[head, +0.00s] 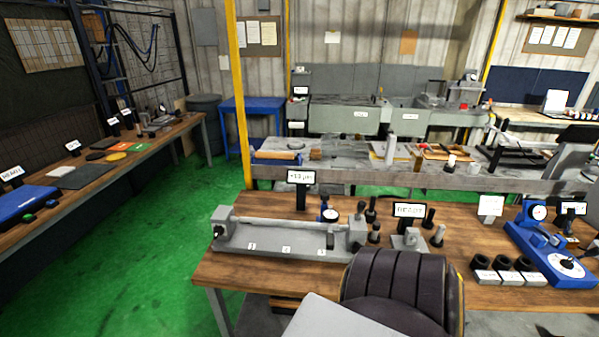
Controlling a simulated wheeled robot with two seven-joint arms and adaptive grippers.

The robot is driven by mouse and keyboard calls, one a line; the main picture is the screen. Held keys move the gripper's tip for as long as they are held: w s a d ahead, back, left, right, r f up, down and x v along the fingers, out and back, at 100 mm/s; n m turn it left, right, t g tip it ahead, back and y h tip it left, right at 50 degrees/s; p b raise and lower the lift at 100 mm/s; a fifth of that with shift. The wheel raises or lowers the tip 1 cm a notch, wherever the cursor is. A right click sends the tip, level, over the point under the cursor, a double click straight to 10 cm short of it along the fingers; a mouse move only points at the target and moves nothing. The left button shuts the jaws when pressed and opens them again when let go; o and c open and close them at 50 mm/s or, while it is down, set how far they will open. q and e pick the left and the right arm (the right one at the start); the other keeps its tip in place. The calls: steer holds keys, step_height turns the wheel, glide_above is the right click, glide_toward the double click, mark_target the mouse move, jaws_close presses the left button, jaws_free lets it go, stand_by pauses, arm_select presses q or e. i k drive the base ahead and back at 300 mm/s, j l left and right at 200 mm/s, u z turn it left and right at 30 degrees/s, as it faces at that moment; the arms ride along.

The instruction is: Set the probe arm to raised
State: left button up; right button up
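I cannot single out the probe arm for certain. On the wooden bench (232,279) in front stands a grey bench fixture (285,238) with numbered marks and a small dial gauge (330,214) behind its right part. A blue gauge stand (547,246) with a round dial stands at the bench's right. A grey machine (343,115) with labelled panels stands at the back; a raised part with a dial (464,92) is on its right end. The details there are too small to read. Neither of my grippers is in view.
Several dark posts, black rings (502,263) and sign stands crowd the bench's middle and right. A dark ribbed form (400,285) hides its front middle. A side bench (80,178) runs along the left. The green floor (150,245) between is clear.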

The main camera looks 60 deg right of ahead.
mark_target(331, 216)
steer(key=z, duration=2.3)
